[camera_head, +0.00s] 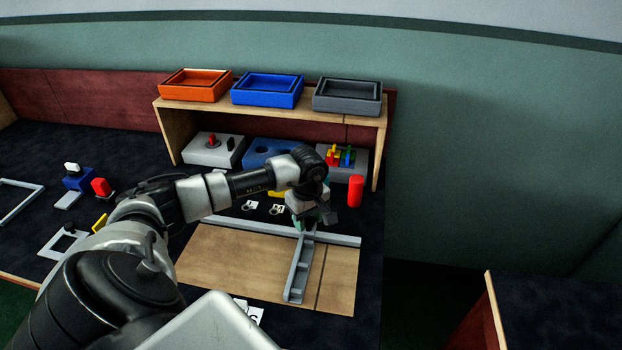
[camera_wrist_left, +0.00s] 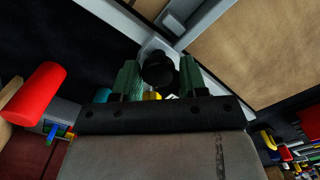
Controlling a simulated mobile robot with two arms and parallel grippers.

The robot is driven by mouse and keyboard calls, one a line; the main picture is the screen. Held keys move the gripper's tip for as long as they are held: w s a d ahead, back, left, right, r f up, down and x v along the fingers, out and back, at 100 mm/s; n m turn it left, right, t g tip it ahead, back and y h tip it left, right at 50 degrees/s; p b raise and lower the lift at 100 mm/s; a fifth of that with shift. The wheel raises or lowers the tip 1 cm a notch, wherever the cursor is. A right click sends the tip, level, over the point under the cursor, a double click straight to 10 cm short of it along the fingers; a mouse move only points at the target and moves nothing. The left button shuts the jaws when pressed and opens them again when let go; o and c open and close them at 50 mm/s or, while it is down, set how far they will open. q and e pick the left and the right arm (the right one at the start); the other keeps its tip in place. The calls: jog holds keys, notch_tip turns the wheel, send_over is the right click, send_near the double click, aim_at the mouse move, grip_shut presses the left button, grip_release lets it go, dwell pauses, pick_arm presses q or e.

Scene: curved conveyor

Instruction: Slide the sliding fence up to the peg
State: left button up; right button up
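The sliding fence (camera_head: 299,268) is a light grey bar lying across the wooden board, its far end at the long grey rail (camera_head: 262,228). A black round knob (camera_wrist_left: 158,70) stands at that far end. My left gripper (camera_head: 309,222) points down over it. In the left wrist view its green fingertips (camera_wrist_left: 160,80) stand apart, one on each side of the knob; I see no firm grip on it. I cannot make out the peg for sure; my gripper and arm hide part of the rail. My right gripper is not in view.
The wooden board (camera_head: 225,262) is bare left of the fence, with a dark groove to its right. A red cylinder (camera_head: 355,191) stands behind the rail's right end. A shelf (camera_head: 350,113) carrying orange, blue and grey trays stands behind. The table ends to the right.

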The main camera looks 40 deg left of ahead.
pick_arm(q)
jog(key=shift+o, duration=1.4)
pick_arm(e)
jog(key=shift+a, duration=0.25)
pick_arm(q)
jog(key=shift+r, duration=0.1)
notch_tip(320, 180, up, 11)
jog(key=shift+f+b, duration=0.2)
jog(key=shift+b, duration=0.2)
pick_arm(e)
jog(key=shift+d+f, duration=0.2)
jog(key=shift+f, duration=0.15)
pick_arm(q)
jog(key=shift+s+f, duration=0.1)
